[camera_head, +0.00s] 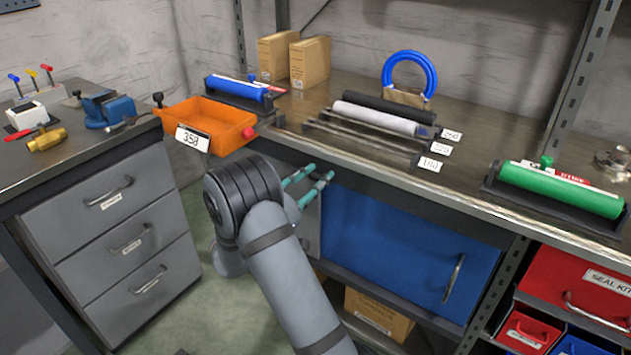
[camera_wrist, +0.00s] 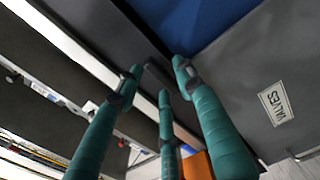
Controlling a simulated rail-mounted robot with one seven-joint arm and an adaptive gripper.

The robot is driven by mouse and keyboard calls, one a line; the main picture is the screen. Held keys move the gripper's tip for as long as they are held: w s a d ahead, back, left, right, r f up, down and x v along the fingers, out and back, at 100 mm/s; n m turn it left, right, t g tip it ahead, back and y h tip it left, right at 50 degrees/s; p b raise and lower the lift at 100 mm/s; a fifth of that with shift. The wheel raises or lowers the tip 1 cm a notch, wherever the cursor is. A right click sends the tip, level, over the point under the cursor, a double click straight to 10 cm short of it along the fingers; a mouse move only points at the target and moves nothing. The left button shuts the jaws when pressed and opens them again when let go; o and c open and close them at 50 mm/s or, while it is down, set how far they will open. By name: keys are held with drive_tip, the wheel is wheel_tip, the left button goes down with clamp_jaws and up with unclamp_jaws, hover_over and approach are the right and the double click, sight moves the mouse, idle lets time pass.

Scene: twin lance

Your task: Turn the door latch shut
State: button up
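The blue door (camera_head: 400,255) under the bench is in the head view, with its upright handle at the right; it also shows at the top of the wrist view (camera_wrist: 205,20). A short dark bar, apparently the latch (camera_wrist: 157,72), sits near the door's edge in the wrist view. My gripper (camera_head: 320,177) has teal fingers and is at the door's upper left corner. In the wrist view my gripper (camera_wrist: 158,72) has its fingertips spread apart around the dark bar. I cannot tell whether they touch it. In the head view the latch is hard to make out beside the fingers.
The bench edge (camera_head: 380,180) runs just above my gripper. An orange bin (camera_head: 222,118) stands on the bench to the left. A grey panel with a VALVES label (camera_wrist: 275,103) is beside the door in the wrist view. A grey drawer cabinet (camera_head: 110,250) stands left.

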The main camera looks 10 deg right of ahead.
drive_tip(key=c, duration=0.4)
clamp_jaws()
